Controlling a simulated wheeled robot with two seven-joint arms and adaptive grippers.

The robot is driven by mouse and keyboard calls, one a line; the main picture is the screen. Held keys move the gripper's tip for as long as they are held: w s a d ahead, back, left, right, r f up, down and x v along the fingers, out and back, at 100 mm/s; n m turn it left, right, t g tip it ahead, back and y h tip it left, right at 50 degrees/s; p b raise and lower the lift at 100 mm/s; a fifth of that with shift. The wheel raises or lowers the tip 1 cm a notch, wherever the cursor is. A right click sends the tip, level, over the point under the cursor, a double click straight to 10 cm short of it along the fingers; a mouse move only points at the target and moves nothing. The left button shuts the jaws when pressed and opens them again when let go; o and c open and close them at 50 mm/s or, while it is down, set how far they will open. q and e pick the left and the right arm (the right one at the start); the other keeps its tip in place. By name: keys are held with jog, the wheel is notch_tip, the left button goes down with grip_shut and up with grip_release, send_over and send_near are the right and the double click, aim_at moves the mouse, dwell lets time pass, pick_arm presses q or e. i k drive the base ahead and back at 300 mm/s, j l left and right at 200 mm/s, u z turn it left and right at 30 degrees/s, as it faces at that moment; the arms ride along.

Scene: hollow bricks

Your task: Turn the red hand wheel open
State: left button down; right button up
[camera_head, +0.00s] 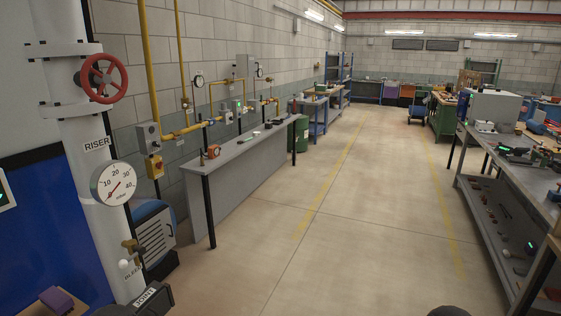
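The red hand wheel (104,79) is on the white vertical riser pipe (95,145) at the upper left. It is a round spoked wheel facing right and towards me, and nothing touches it. Whether its valve is open or closed cannot be seen. A round white pressure gauge (113,184) marked mbar sits lower on the pipe, under the label RISER. Neither of my grippers can be made out in this view.
A small brass bleed valve (132,247) sticks out low on the pipe. A blue cabinet (45,225) stands behind it. A long grey bench (240,150) runs along the wall, with yellow pipes above. A workbench (500,170) stands right; the middle floor is clear.

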aim_at(103, 79)
jog(key=u, duration=0.9)
